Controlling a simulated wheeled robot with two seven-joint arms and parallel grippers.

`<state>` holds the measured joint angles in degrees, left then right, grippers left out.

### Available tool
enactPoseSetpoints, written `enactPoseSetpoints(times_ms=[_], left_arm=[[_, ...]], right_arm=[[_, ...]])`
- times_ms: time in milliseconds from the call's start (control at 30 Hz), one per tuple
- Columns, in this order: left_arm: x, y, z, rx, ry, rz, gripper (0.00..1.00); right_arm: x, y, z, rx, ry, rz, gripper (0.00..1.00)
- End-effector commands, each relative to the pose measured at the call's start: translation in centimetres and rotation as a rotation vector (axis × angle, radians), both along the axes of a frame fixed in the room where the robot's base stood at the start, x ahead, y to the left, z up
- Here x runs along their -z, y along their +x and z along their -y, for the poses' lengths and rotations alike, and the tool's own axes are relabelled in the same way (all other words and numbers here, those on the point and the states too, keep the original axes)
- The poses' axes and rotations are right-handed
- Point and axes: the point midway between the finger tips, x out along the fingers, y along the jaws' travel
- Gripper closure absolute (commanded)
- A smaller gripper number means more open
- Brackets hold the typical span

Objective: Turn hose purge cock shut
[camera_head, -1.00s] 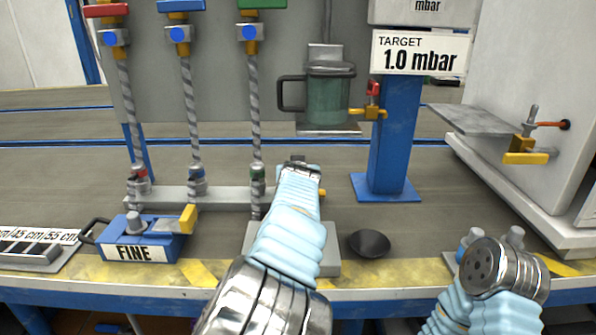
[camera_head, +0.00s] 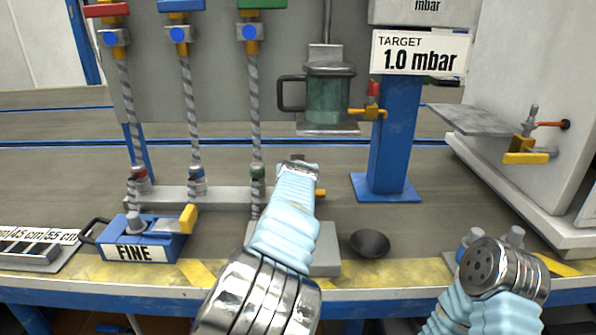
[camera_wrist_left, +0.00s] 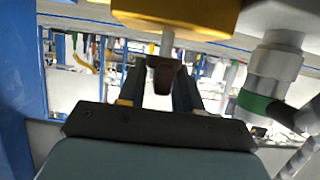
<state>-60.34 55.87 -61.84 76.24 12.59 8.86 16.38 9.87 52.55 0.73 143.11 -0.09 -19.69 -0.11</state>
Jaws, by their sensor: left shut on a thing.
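The purge cock shows in the left wrist view as a yellow body (camera_wrist_left: 175,12) with a pale stem and a dark brown-red lever (camera_wrist_left: 164,74). My left gripper (camera_wrist_left: 158,82) is shut on that lever, one dark finger on each side. In the head view a small yellow end (camera_head: 321,193) shows beside my left wrist; my arm hides the rest of the cock and the gripper's fingers. A green-ringed hose coupling (camera_wrist_left: 262,106) is close on the right in the wrist view. Only part of my right arm shows, low on the right; its gripper cannot be made out.
Braided hoses (camera_head: 190,110) hang left of my left arm. A blue FINE block (camera_head: 140,240) and a black funnel-shaped piece (camera_head: 370,243) are near the front edge. A blue post (camera_head: 396,140) stands right of the green jar (camera_head: 330,100). The bench between post and cabinet is clear.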

Motion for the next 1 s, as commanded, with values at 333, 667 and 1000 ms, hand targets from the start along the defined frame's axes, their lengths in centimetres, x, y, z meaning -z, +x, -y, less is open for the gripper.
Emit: enactPoseSetpoints(times_ms=[333, 667, 1000], left_arm=[[0.2, 0.0, -0.4, 0.153, -0.008, 0.000, 0.96], [0.2, 0.1, -0.7, 0.375, -0.005, 0.001, 0.96], [0.2, 0.1, -0.4, 0.560, 0.000, -0.002, 1.00]], right_arm=[[1.7, 0.1, 0.0, 0.002, -0.001, 0.003, 0.49], [3.3, 0.2, 0.1, 0.005, -0.002, 0.007, 0.49], [4.1, 0.2, 0.1, 0.006, -0.003, 0.009, 0.49]])
